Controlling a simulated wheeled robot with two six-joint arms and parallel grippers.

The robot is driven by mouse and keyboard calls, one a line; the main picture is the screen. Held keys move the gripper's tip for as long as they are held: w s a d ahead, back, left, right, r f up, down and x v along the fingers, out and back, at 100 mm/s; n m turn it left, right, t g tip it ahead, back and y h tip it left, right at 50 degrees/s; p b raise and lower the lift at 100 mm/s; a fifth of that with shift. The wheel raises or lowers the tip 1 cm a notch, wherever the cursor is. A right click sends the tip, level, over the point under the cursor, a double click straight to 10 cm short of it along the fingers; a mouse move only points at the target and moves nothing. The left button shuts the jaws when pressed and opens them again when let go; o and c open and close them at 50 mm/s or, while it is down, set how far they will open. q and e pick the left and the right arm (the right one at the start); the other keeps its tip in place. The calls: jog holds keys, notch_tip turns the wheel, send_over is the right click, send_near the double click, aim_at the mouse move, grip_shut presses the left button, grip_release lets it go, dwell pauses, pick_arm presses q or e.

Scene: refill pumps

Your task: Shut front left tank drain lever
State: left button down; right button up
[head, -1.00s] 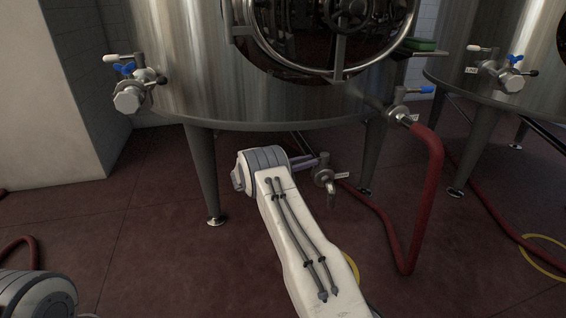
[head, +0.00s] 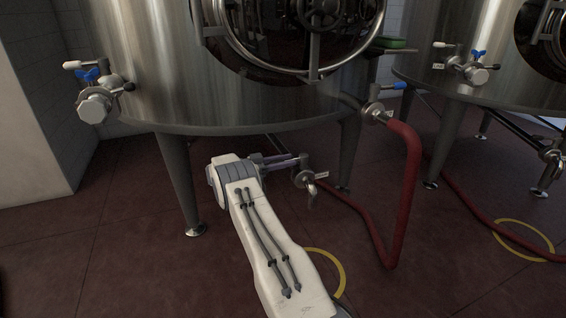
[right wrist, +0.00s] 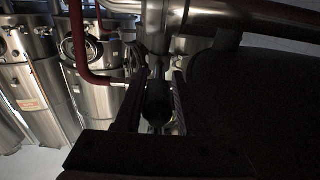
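The front left tank (head: 270,100) is a large steel vessel on legs. My right gripper (head: 290,163) reaches in from the left beside this valve, partly hidden by my own wrist. My left gripper is out of view.
A red hose (head: 410,190) hangs from a blue-handled valve (head: 375,110) and runs along the floor on the right. A tank leg (head: 178,180) stands left of my arm. Another valve (head: 95,100) juts out at the left. The floor in front is mostly clear.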

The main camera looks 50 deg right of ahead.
jog(key=shift+o, duration=0.9)
jog(key=shift+s+d, duration=0.1)
jog(key=p+v, duration=0.2)
jog(key=v, duration=0.8)
jog(key=shift+a, duration=0.35)
jog(key=shift+r, duration=0.1)
